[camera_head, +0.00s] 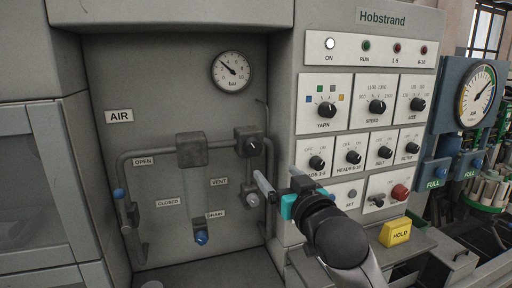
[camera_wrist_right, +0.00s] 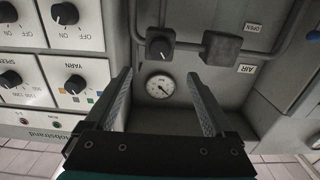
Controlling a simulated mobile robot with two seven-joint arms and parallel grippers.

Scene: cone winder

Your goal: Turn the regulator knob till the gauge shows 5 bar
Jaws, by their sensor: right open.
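The regulator knob (camera_head: 253,146) is black with a pale mark and sits on a dark square body on the pipe in the recessed AIR panel. The round white bar gauge (camera_head: 231,71) is above it. Its needle points to the upper left; the numbers are too small to read. My right gripper (camera_head: 278,178) is open and empty, below and right of the knob, apart from it. In the right wrist view, which is upside down, the knob (camera_wrist_right: 160,47) and the gauge (camera_wrist_right: 160,87) show between and beyond the spread fingers (camera_wrist_right: 160,75). My left gripper is not in view.
A filter body (camera_head: 192,150) and a blue drain knob (camera_head: 201,237) hang left of the regulator. A blue-ended valve lever (camera_head: 119,194) is at far left. The control panel with the yarn knob (camera_head: 326,110) juts out to the right. A yellow HOLD block (camera_head: 395,232) stands low right.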

